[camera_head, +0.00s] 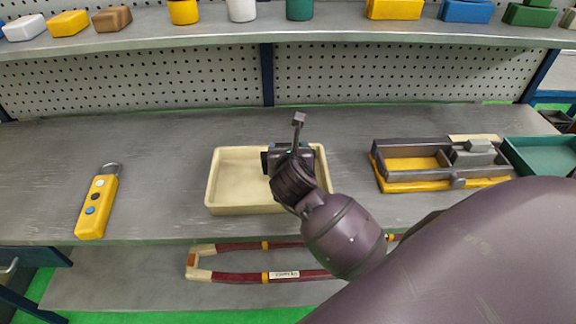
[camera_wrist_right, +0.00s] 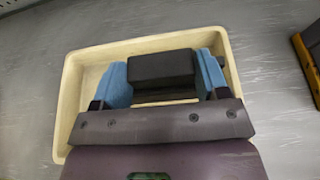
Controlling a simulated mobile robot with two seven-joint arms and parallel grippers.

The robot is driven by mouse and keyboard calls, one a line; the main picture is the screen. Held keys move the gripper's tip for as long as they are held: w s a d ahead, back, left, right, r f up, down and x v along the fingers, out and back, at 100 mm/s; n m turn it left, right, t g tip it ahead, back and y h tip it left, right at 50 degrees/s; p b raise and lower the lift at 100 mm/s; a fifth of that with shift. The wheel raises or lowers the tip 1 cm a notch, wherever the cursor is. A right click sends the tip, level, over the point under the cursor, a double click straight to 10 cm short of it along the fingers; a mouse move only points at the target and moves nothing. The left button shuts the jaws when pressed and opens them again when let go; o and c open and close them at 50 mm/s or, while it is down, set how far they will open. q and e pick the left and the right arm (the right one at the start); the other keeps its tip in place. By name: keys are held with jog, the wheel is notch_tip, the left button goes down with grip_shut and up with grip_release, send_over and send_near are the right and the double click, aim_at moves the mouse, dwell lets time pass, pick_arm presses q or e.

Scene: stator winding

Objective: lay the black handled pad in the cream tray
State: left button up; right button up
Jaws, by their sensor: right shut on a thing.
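The cream tray (camera_head: 228,192) lies on the grey workbench, a shallow rectangle with raised walls; it also fills the middle of the right wrist view (camera_wrist_right: 72,110). My right gripper (camera_wrist_right: 163,78) is over the tray, towards its right side in the head view (camera_head: 288,158). Its blue fingers are shut on the black handled pad (camera_wrist_right: 162,66), which shows as a dark block between them. The pad is mostly hidden by my gripper in the head view. I cannot tell whether it touches the tray floor. My left gripper is not in view.
A yellow device with buttons (camera_head: 97,205) lies to the left. A grey-and-yellow fixture (camera_head: 440,165) and a green bin (camera_head: 540,155) stand to the right. A shelf (camera_head: 150,38) with several coloured items runs above.

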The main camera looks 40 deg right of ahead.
jog(key=shift+f+b, duration=0.35)
jog(key=shift+f, duration=1.95)
jog(key=shift+f, duration=0.2)
jog(key=o, duration=1.3)
jog(key=shift+c, duration=0.2)
jog(key=shift+r, duration=0.15)
jog(key=v, duration=1.2)
jog(key=shift+s, duration=0.1)
